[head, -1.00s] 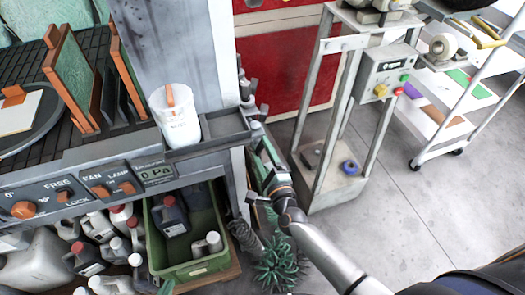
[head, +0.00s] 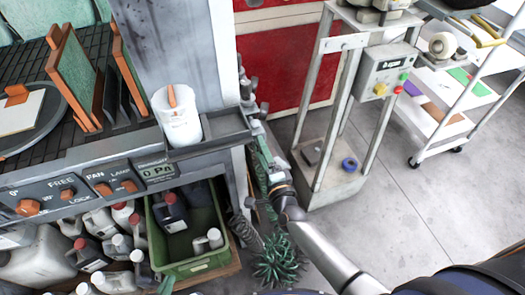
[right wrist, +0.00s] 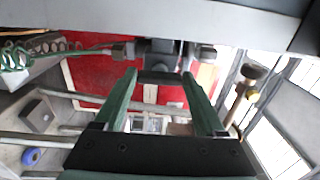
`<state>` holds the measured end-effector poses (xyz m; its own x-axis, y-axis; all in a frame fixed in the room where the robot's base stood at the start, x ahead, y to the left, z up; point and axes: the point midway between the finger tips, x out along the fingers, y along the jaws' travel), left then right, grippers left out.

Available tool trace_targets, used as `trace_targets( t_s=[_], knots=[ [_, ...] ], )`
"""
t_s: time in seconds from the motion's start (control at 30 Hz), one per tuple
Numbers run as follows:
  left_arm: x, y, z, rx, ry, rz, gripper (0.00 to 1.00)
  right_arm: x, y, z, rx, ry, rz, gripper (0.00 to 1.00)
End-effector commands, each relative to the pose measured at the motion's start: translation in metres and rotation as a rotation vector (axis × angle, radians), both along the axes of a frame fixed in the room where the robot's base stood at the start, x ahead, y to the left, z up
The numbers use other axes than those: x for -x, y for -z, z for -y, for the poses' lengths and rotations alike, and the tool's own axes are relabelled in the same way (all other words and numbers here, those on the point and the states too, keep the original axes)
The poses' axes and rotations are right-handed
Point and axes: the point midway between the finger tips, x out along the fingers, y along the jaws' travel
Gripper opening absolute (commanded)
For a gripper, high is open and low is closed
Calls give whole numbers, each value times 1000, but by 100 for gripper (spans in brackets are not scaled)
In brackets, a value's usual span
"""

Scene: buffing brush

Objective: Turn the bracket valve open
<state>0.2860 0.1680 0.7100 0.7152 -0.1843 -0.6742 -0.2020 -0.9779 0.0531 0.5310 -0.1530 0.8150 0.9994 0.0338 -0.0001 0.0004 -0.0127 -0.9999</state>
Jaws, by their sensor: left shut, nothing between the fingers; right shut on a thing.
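The bracket valve (head: 248,98) is a small dark fitting on the right side of the grey post, beside the small shelf. In the right wrist view the dark valve (right wrist: 160,52) sits across the tips of my green fingers, with a knob-like end on each side. My right gripper (head: 257,128) reaches up to it from below in the head view. In the right wrist view my right gripper (right wrist: 160,76) has its fingers spaced apart, shut on the valve; the exact contact is hard to see. My left gripper is not in view.
A metal stand (head: 330,185) is close on the right. Open floor (head: 430,215) lies beyond.

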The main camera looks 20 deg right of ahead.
Motion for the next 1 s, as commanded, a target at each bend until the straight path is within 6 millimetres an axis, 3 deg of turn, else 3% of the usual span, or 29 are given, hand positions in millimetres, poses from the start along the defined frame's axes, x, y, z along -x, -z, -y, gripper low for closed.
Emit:
trace_targets(
  t_s=[0.23, 0.27, 0.5, 0.8, 1.0],
  knots=[
    [0, 0, 0, 0, 0, 0, 0, 0, 1, 0, 7, -1, -2, 17],
    [0, 0, 0, 0, 0, 0, 0, 0, 1, 0, 7, -1, -2, 74],
    [0, 0, 0, 0, 0, 0, 0, 0, 1, 0, 4, -1, -1, 100],
    [0, 0, 0, 0, 0, 1, 0, 3, 1, 0, 3, -1, -1, 100],
    [0, -2, 0, 0, 0, 1, 0, 28, 1, 1, 3, -1, -4, 100]
  ],
)
